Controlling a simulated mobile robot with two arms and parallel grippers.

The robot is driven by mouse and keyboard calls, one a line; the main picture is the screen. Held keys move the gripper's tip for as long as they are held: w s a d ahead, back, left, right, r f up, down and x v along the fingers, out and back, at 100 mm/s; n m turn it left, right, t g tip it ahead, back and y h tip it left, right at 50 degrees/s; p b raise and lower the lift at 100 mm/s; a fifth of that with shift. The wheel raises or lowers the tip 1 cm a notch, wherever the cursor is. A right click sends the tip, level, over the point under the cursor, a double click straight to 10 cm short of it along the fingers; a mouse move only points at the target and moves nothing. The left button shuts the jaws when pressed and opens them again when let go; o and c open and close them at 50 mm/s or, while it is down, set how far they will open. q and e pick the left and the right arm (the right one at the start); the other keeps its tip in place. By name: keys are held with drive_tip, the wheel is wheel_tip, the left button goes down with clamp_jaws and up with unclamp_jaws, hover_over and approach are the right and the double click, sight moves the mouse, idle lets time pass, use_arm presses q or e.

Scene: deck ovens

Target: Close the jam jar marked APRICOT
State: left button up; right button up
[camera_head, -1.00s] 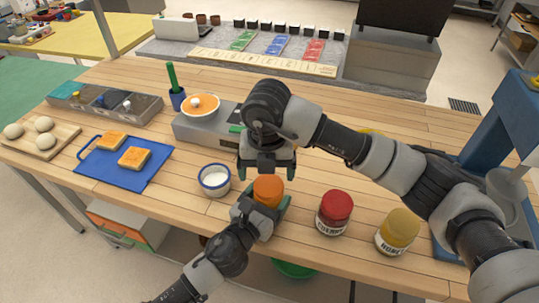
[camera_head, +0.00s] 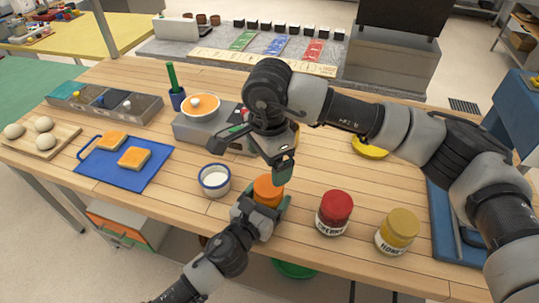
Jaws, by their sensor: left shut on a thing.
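A jar with an orange lid (camera_head: 268,187) stands near the front edge of the wooden table. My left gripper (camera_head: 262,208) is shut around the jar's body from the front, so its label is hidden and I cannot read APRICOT. The orange lid sits on top of the jar; I cannot tell whether it is tight. My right gripper (camera_head: 262,155) is above and behind the lid, its fingers spread apart, empty and turned at an angle. A red-lidded CHERRY jar (camera_head: 334,212) and a yellow-lidded HONEY jar (camera_head: 397,232) stand to the right.
A white bowl with a blue rim (camera_head: 214,180) is close on the left. A blue board (camera_head: 150,178) with toast lies further left. Behind are a grey scale-like unit (camera_head: 190,127) with an orange bowl and a yellow item (camera_head: 370,152). Table space behind the CHERRY jar is clear.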

sight(270, 185)
drive_tip(key=n, duration=0.4)
drive_tip(key=shift+d+r, duration=0.1)
drive_tip(key=shift+r, duration=0.2)
drive_tip(key=shift+f, duration=0.1)
drive_tip(key=shift+f, duration=3.9)
drive_tip(key=shift+c, duration=0.4)
